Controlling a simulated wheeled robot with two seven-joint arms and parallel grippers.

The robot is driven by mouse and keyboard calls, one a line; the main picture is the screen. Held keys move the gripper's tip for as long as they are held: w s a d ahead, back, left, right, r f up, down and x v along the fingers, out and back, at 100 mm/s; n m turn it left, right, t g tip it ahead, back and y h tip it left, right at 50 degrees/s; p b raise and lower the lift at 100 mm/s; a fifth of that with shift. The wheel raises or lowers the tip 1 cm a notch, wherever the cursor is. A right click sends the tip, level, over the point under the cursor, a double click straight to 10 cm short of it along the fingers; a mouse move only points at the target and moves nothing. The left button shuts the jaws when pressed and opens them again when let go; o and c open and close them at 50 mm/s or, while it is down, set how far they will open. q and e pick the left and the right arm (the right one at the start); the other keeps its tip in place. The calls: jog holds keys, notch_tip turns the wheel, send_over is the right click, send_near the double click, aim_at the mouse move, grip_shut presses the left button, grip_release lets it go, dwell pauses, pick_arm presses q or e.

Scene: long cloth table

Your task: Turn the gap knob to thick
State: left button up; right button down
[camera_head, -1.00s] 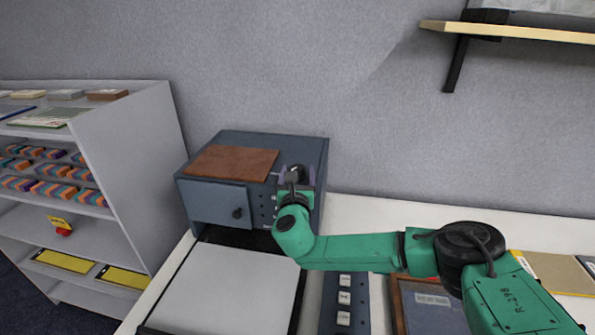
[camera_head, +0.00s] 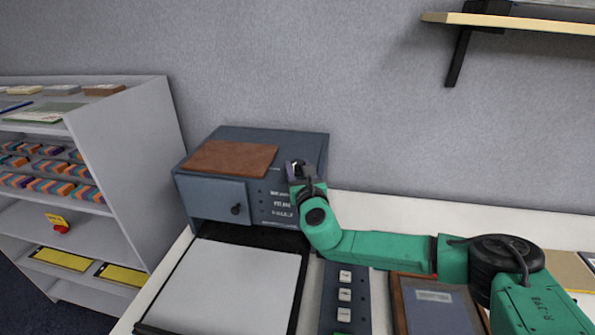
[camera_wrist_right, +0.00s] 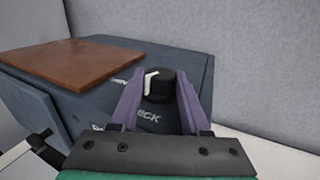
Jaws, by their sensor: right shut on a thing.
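The gap knob (camera_wrist_right: 157,84) is a black round knob with a pale pointer, on the front of a blue-grey machine (camera_head: 218,200). In the head view the right gripper (camera_head: 298,172) is at the machine's upper right front and covers most of the knob. My left gripper is in neither view.
A brown board (camera_head: 232,159) lies on top of the machine. A small door with a black knob (camera_head: 236,209) is left of the labels. A pale flat bed (camera_head: 222,288) and a button panel (camera_head: 344,300) lie in front. A grey shelf unit (camera_head: 135,150) stands left.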

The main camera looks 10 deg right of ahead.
jog(key=n+y+b, duration=0.1)
jog(key=y+b, duration=0.1)
jog(key=n+y+b, duration=0.1)
jog(key=y+b, duration=0.1)
jog(key=n+g+y+b, duration=0.1)
jog(key=n+y, duration=0.1)
jog(key=shift+d+f+b, duration=0.3)
jog(key=shift+d+b, duration=0.05)
jog(key=shift+b, duration=0.05)
jog(key=shift+r+n+y+b, duration=0.2)
jog(key=shift+n+y+b, duration=0.2)
jog(key=shift+y+b, duration=0.25)
jog(key=shift+c, duration=1.9)
grip_release()
jog(key=b+v, duration=0.4)
jog(key=v, duration=1)
jog(key=shift+s+d+r, duration=0.2)
jog(key=shift+d+r, duration=0.05)
jog(key=shift+r, duration=0.05)
